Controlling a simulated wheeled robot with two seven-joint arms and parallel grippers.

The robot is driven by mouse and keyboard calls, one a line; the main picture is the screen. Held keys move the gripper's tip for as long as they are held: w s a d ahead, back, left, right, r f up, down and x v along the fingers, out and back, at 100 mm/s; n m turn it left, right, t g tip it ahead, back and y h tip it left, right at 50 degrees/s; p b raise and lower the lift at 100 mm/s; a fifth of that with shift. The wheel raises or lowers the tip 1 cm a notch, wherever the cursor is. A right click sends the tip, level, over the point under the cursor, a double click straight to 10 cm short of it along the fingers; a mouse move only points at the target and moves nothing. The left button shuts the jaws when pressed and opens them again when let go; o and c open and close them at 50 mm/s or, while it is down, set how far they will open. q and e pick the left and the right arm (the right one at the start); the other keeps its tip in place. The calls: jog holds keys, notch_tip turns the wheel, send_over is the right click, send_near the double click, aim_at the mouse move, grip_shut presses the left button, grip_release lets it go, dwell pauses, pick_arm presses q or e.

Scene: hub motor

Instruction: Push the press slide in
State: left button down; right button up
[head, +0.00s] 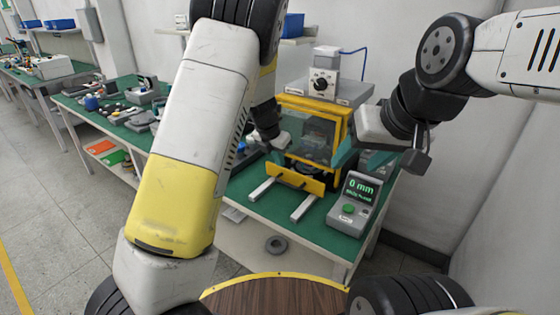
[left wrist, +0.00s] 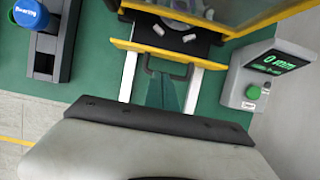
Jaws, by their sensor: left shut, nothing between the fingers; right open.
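The press (head: 318,135) has a yellow frame with a grey top and clear panels. Its slide has a yellow front plate (head: 292,179) with a dark handle and stands out over two pale rails (head: 303,208). In the left wrist view, the plate (left wrist: 125,44) and handle (left wrist: 166,66) are near the top centre. My left gripper (left wrist: 166,82) is shut and empty, its teal fingertips right at the handle; I cannot tell whether they touch. My right gripper (head: 366,160) is open beside the press's right side.
A readout box (head: 354,205) showing 0 mm stands right of the rails; it also shows in the left wrist view (left wrist: 266,72). A blue bearing holder (left wrist: 32,14) stands to the left. Green benches (head: 120,112) hold several parts. A grey ring (head: 276,245) lies on the lower shelf.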

pick_arm(q)
jog(key=x, duration=0.9)
jog(key=shift+f, duration=0.3)
jog(key=shift+w, duration=0.1)
